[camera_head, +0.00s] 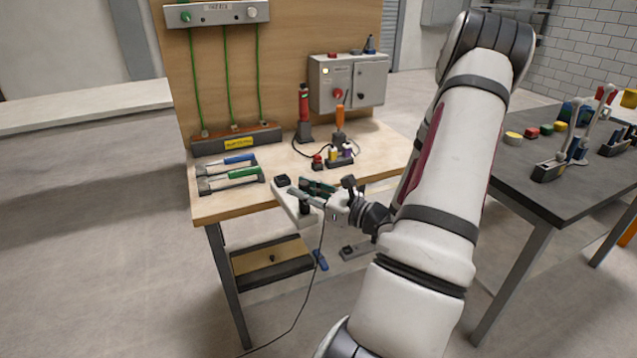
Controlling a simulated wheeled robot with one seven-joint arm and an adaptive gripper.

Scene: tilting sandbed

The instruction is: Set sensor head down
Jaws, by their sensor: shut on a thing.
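My gripper (322,196) is at the front edge of the wooden workbench (232,208), reached from the right by my white arm. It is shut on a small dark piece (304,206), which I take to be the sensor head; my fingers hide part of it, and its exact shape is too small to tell. A thin dark cable (318,262) hangs from near my gripper down toward the floor. A pale grey plate (288,206) with a black block (282,181) lies under and beside my gripper. I cannot tell whether the held piece touches the plate.
A red tool (304,112), an orange-handled tool (339,118) and a small bottle rack (341,158) stand behind my gripper. A dark table (555,190) is at right.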

